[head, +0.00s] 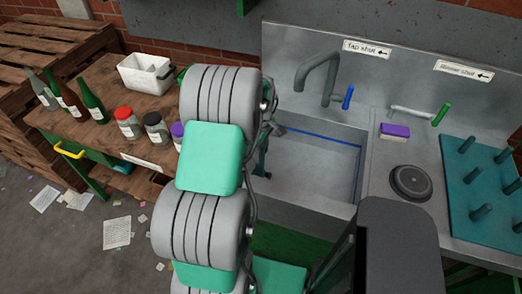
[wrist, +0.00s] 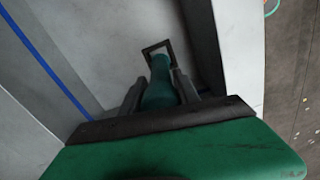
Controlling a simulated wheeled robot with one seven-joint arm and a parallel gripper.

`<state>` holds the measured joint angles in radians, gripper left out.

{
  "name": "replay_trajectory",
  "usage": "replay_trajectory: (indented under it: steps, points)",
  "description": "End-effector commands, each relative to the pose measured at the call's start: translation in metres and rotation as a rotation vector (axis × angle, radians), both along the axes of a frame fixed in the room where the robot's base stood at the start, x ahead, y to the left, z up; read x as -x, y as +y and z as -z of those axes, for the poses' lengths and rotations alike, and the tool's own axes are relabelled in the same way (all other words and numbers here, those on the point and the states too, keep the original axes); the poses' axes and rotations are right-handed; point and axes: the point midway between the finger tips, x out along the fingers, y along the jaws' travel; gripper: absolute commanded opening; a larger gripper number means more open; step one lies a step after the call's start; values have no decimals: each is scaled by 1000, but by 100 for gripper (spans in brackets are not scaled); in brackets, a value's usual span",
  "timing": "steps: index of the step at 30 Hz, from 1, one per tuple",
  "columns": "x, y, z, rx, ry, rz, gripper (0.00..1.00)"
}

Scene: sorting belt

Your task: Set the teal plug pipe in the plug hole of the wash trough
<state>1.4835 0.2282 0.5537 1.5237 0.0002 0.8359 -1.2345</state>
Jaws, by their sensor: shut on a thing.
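The teal plug pipe (wrist: 158,82) is between the two dark fingers of my gripper (wrist: 160,90) in the wrist view. My gripper is shut on it. A dark square frame shows at the pipe's far end; I cannot tell whether it touches the trough floor. The wash trough (head: 310,160) is a grey metal basin with a blue line around its inner wall. Its pale wall (wrist: 238,45) and blue line also show in the wrist view, with my gripper inside or over the basin. In the head view my arm hides most of the gripper and the pipe. The plug hole is not visible.
A grey tap (head: 318,75) with a blue lever (head: 348,97) stands behind the basin. Right of it are a green-levered spout (head: 415,113), a purple-yellow sponge (head: 394,131), a black disc (head: 410,183) and a teal pegboard (head: 478,218). Bottles and jars stand on a wooden bench (head: 100,140) left.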

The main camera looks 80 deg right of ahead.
Motion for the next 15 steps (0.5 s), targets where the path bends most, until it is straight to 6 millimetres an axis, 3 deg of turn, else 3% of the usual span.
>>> replay_trajectory:
  steps: [15]
  points:
    - [0, -1, 9, 1, 0, 0, 8]
